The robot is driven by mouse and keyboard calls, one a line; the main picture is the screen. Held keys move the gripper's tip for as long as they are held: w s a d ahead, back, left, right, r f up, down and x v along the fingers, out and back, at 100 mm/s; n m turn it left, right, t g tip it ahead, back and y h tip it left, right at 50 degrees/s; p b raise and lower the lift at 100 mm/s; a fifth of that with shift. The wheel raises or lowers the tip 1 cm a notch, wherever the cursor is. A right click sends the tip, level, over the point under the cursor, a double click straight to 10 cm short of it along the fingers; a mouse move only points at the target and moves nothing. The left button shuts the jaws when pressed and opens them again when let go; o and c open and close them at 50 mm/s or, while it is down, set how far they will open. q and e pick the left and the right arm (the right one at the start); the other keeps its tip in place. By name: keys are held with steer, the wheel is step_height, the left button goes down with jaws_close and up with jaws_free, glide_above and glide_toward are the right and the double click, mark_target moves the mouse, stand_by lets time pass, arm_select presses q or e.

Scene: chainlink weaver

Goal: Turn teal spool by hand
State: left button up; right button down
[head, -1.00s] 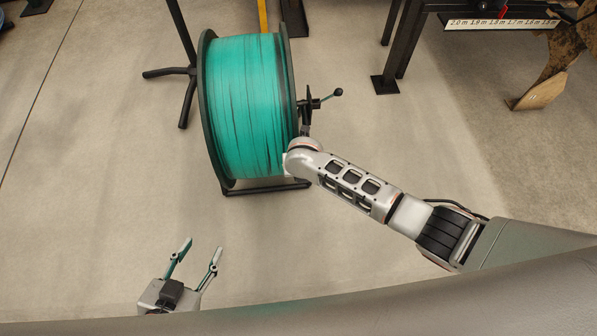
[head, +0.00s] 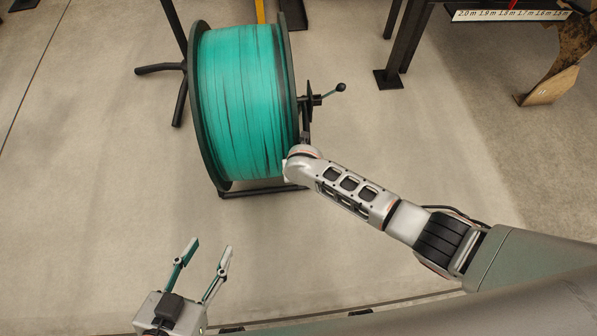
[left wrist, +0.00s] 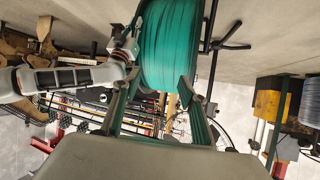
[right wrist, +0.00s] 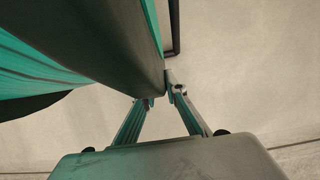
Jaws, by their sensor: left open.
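The teal spool (head: 243,100), with dark flanges, stands on its black stand at upper left centre in the head view. It also shows in the left wrist view (left wrist: 168,45). My left gripper (head: 210,246) is open and empty, in front of the spool and well apart from it. Its spread fingers (left wrist: 158,80) show in the left wrist view. My right arm reaches the spool's lower right edge, and its wrist hides the gripper in the head view. In the right wrist view, my right gripper's fingers (right wrist: 160,90) are at the dark flange rim (right wrist: 140,50); whether they clamp it is unclear.
A crank handle with a black knob (head: 340,88) sticks out right of the spool. The stand's base bar (head: 262,190) lies on the floor. A dark bench frame with a measuring scale (head: 510,15) stands at upper right. The floor (head: 100,220) around my left gripper is clear.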

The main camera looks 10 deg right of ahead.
steer(key=shift+f, duration=0.1)
steer(key=shift+s+f, duration=0.1)
steer(key=shift+f, duration=0.25)
steer(key=f+t+b, duration=0.1)
steer(key=f, duration=0.2)
steer(key=f+t+b, duration=0.1)
steer(key=f+b, duration=0.1)
steer(key=f, duration=0.1)
steer(key=shift+w+d+f, duration=0.1)
steer(key=shift+w+f, duration=0.05)
steer(key=shift+w, duration=0.05)
steer(key=shift+w+f+b, duration=0.15)
steer(key=shift+w+b, duration=0.05)
steer(key=shift+b, duration=0.2)
steer(key=shift+w+t, duration=0.2)
steer(key=shift+t, duration=0.1)
arm_select(q)
steer(key=d, duration=0.1)
steer(key=d+r+n, duration=0.1)
steer(key=w+d, duration=0.1)
steer(key=shift+d+r+n+t+h, duration=0.1)
steer(key=shift+r+n+t+h, duration=0.2)
steer(key=shift+t+h, duration=0.1)
steer(key=shift+s+f, duration=0.1)
